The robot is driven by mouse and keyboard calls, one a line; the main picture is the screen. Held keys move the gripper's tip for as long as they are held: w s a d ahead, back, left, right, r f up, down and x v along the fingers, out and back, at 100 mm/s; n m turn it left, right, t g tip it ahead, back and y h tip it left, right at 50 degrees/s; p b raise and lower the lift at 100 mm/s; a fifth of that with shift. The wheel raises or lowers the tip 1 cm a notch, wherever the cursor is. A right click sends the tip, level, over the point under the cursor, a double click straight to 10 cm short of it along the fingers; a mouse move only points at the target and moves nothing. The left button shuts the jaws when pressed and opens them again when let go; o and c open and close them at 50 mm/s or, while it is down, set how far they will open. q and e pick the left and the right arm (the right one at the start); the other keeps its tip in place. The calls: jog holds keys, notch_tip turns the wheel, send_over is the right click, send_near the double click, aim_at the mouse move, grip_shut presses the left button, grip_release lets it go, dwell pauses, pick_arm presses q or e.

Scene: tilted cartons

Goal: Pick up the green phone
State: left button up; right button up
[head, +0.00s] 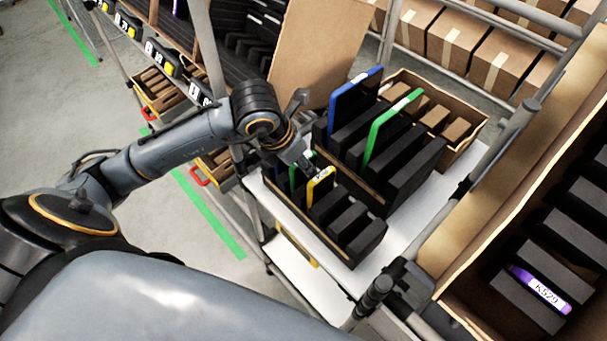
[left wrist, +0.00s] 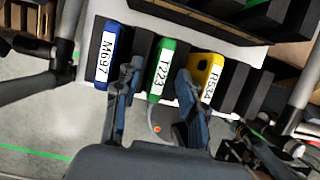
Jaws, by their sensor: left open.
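The green phone (left wrist: 160,72), labelled T223, stands upright in a slot of a black foam rack in the left wrist view. A blue phone (left wrist: 106,56) labelled M697 is on its left and a yellow phone (left wrist: 206,76) is on its right. My left gripper (left wrist: 157,78) is open, with one finger on each side of the green phone; I cannot tell if they touch it. In the head view my left gripper (head: 312,166) is over the front rack and mostly hides the green phone, leaving the yellow phone (head: 320,184) visible. My right gripper is not in view.
Behind the front rack, a larger foam rack (head: 420,167) holds a tall blue item (head: 353,98) and a tall green item (head: 392,125). Both racks stand on a white cart shelf (head: 440,195). A carton (head: 445,290) with a purple phone (head: 540,290) is at the right.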

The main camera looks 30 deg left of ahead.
aim_at(303, 179)
pick_arm(q)
jog(key=x, duration=0.3)
jog(key=shift+w+a+f+p, duration=0.1)
jog(key=shift+p, duration=0.2)
jog(key=shift+c, duration=0.5)
grip_shut()
